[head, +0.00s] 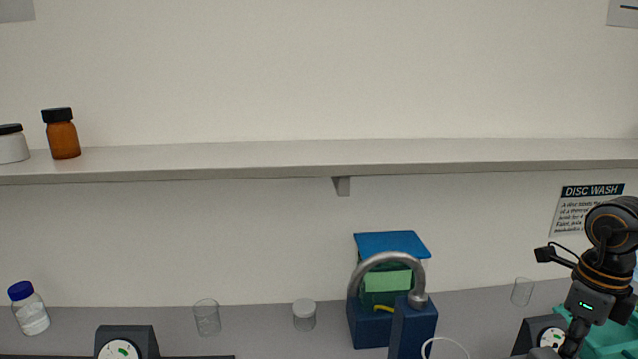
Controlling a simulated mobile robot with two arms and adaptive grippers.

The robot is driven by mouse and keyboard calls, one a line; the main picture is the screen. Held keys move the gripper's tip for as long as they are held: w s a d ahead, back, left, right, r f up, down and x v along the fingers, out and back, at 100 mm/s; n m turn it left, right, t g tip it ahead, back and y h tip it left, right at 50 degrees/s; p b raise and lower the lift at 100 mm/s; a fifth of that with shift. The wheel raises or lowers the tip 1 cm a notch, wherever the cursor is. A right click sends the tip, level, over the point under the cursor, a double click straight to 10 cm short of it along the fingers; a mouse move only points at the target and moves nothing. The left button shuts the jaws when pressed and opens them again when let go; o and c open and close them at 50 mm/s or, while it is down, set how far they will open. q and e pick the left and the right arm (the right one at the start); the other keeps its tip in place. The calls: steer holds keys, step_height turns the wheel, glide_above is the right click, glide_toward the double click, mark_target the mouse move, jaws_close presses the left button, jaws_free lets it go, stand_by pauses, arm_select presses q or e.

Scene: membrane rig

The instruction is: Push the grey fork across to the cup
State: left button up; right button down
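No grey fork can be made out in the head view. A clear, empty-looking cup (207,318) stands on the grey bench at left of centre, and a similar clear cup (522,292) stands at the right; I cannot tell which one is the task's cup. My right gripper (566,349) points down at the lower right, beside a dark device, and its fingertips are too small and cut off to read. My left gripper is not in view.
A blue unit (405,326) with a curved metal spout stands mid-bench. A teal bin (612,338) is behind my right arm. A shelf (240,160) spans above.

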mark_target(547, 356)
steer(key=shift+a, duration=0.25)
steer(key=shift+s+a+b, duration=0.2)
steer(key=shift+a+b, duration=1.35)
steer(key=shift+a, duration=0.9)
steer(key=shift+d, duration=0.65)
steer(key=shift+r+p, duration=2.25)
steer(key=shift+r, duration=1.8)
steer(key=shift+r, duration=0.1)
